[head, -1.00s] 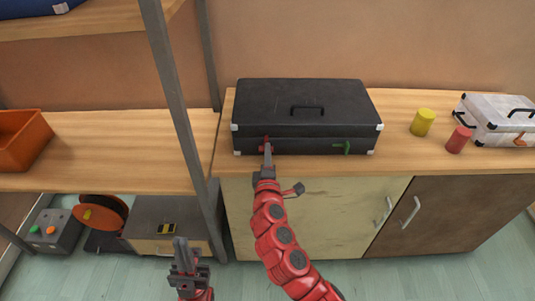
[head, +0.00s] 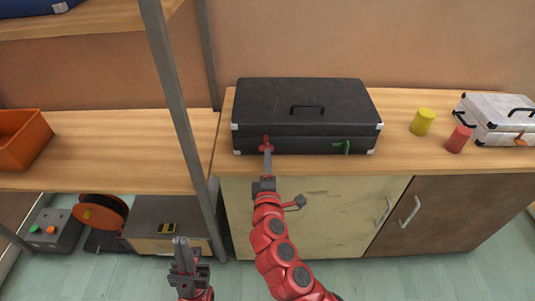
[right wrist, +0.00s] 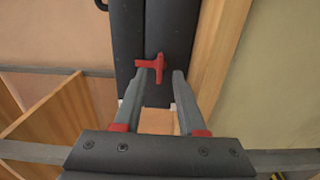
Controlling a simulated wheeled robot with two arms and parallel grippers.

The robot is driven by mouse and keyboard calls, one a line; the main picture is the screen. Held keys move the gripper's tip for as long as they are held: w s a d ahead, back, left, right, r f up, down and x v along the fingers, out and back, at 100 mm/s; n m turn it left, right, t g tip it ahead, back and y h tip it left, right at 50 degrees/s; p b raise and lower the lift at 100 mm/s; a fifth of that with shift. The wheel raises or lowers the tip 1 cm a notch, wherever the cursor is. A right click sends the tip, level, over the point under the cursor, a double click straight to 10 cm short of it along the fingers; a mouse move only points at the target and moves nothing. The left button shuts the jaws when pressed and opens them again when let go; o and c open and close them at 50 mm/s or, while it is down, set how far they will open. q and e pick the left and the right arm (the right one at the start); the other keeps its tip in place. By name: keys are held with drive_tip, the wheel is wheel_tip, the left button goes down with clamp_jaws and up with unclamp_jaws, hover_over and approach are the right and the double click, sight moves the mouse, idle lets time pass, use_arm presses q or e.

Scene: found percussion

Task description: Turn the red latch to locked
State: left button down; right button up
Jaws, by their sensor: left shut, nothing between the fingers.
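The red latch (head: 266,140) is on the front of the black case (head: 305,100), near its left end. It also shows in the right wrist view (right wrist: 158,68), as a T-shaped piece at the seam of the case. My right gripper (head: 267,151) points at the latch from the front. In the right wrist view its fingers (right wrist: 162,78) are apart, with the latch at their tips; I cannot tell whether they touch it. My left gripper (head: 180,240) is shut and empty, low at the left, away from the case.
A green latch (head: 341,146) is on the right of the case front. A yellow cylinder (head: 422,122), a red cylinder (head: 459,139) and a white case (head: 498,120) stand to the right on the counter (head: 400,164). A shelf post (head: 172,90) stands left of the case.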

drive_tip(key=s+b, duration=0.1)
drive_tip(key=s, duration=1.2)
drive_tip(key=shift+s, duration=0.3)
drive_tip(key=shift+f, duration=0.1)
